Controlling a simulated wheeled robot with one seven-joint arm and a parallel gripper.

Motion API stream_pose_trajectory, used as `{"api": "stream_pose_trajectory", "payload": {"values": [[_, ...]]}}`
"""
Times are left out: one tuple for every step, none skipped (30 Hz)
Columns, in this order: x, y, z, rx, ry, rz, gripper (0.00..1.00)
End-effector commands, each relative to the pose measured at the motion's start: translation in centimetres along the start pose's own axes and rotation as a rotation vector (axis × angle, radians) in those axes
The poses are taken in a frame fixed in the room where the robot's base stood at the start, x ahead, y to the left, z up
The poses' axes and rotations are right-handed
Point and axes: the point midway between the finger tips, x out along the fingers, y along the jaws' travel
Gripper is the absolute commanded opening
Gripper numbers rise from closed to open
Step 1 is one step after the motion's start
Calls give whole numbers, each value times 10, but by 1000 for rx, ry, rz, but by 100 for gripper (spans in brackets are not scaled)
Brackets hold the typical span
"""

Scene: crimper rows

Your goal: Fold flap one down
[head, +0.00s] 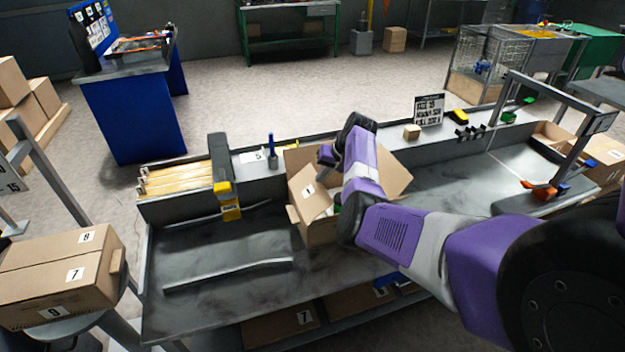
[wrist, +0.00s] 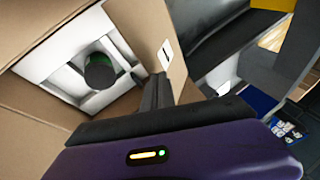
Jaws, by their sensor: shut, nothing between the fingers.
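An open cardboard box (head: 318,232) stands on the grey workbench, partly hidden by my arm. Flap one (head: 308,190), with a white label "1", stands raised and tilted on the box's left side. In the wrist view flap one (wrist: 140,28) shows with its label near the finger tips. My gripper (wrist: 157,85) is shut and empty, close beside the labelled flap; I cannot tell whether it touches. Inside the box, a dark round item (wrist: 99,71) sits in a white insert (wrist: 62,67). In the head view my fingers are mostly hidden.
The workbench (head: 200,265) is clear left of the box apart from a low metal strip (head: 228,274). A yellow and grey tape dispenser (head: 222,180) stands left of the box. A small carton (head: 412,132) and a sign (head: 428,110) sit along the back edge.

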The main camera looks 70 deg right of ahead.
Motion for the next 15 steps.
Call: {"api": "stream_pose_trajectory", "payload": {"values": [[10, 12, 1, 21, -7, -42, 0], [12, 16, 1, 31, -11, -69, 0], [15, 20, 2, 45, -19, -102, 0], [17, 24, 2, 55, -23, -127, 0], [19, 26, 2, 63, -29, -153, 0], [22, 31, 2, 77, -36, -185, 0], [23, 33, 2, 86, -40, -209, 0], [25, 36, 2, 95, -45, -231, 0], [27, 39, 3, 106, -52, -262, 0], [29, 41, 3, 114, -55, -283, 0], [30, 43, 3, 122, -59, -304, 0], [32, 45, 4, 132, -66, -329, 0], [34, 47, 4, 140, -70, -348, 0], [35, 48, 4, 147, -73, -367, 0], [38, 50, 5, 145, -75, -367, 0]]}}
